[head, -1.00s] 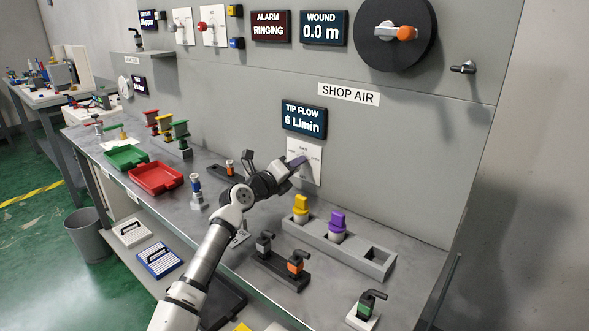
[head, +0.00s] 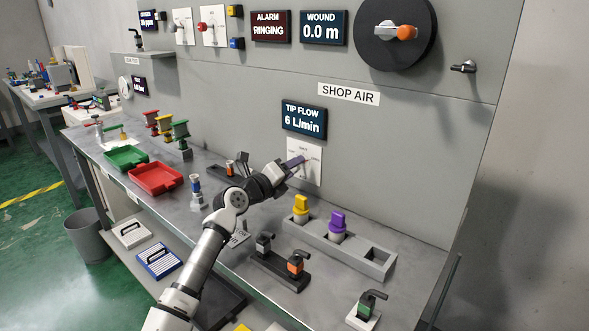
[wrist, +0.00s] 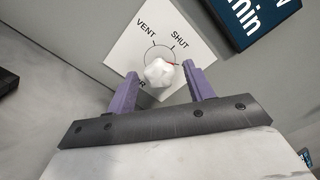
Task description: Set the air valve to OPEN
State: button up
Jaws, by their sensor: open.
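The air valve is a white knob (wrist: 160,73) on a white square plate (wrist: 150,35) below the tip-flow display. The plate also shows in the head view (head: 316,172). In the wrist view I read VENT and SHUT around the dial; other lettering is partly covered. My gripper (wrist: 160,69) is open, with purple fingers on either side of the knob. A gap shows left of the knob; contact at the right is unclear. In the head view my gripper (head: 294,162) is at the plate and hides the knob.
The tip-flow display (head: 304,118) reads 6 L/min. Below the plate on the bench stands a grey rack (head: 376,264) with yellow and purple pieces. A dark holder (head: 270,268) and a green-banded tool (head: 366,306) stand nearer the front edge.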

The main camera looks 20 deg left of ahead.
jog(key=b+v, duration=0.2)
jog(key=v, duration=1)
jog(key=shift+b, duration=0.3)
